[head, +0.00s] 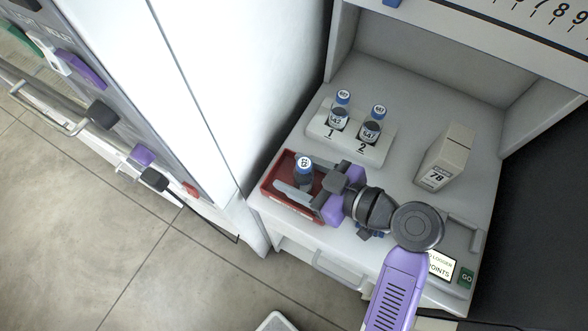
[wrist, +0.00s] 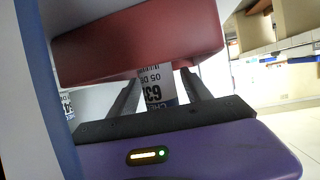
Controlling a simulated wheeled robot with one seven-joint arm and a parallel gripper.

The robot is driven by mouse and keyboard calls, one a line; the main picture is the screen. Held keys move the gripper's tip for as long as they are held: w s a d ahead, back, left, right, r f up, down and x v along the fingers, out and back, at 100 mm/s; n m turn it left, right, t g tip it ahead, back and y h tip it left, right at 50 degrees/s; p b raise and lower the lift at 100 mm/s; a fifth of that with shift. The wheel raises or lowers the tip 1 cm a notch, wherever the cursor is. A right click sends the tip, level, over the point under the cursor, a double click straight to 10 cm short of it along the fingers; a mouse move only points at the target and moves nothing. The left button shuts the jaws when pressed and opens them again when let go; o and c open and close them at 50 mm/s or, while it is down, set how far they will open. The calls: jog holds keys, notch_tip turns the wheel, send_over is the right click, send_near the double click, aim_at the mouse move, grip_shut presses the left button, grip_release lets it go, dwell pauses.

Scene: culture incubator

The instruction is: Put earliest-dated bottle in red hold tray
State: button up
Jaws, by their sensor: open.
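A blue-capped bottle (head: 304,175) stands upright in the red tray (head: 268,188) in the head view. My gripper (head: 304,184) is at the tray, its open fingers on either side of this bottle. In the wrist view the bottle's white label (wrist: 157,85) shows between the fingers, with "63" and "05 DE" partly readable. The red tray wall (wrist: 140,42) covers the rest of it and the fingertips. Other blue-capped bottles stand in the white rack (head: 350,151), at place 1 (head: 338,119) and place 2 (head: 370,132). Their dates are too small to read.
A beige box marked 78 (head: 445,158) stands right of the rack. A small display (head: 440,266) and a green GO button (head: 466,278) are at the front right. A tall white cabinet wall (head: 205,80) rises left of the tray. Shelf between rack and box is clear.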

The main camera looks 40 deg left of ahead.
jog(key=v, duration=1.1)
jog(key=shift+d+b, duration=0.15)
jog(key=shift+b, duration=0.25)
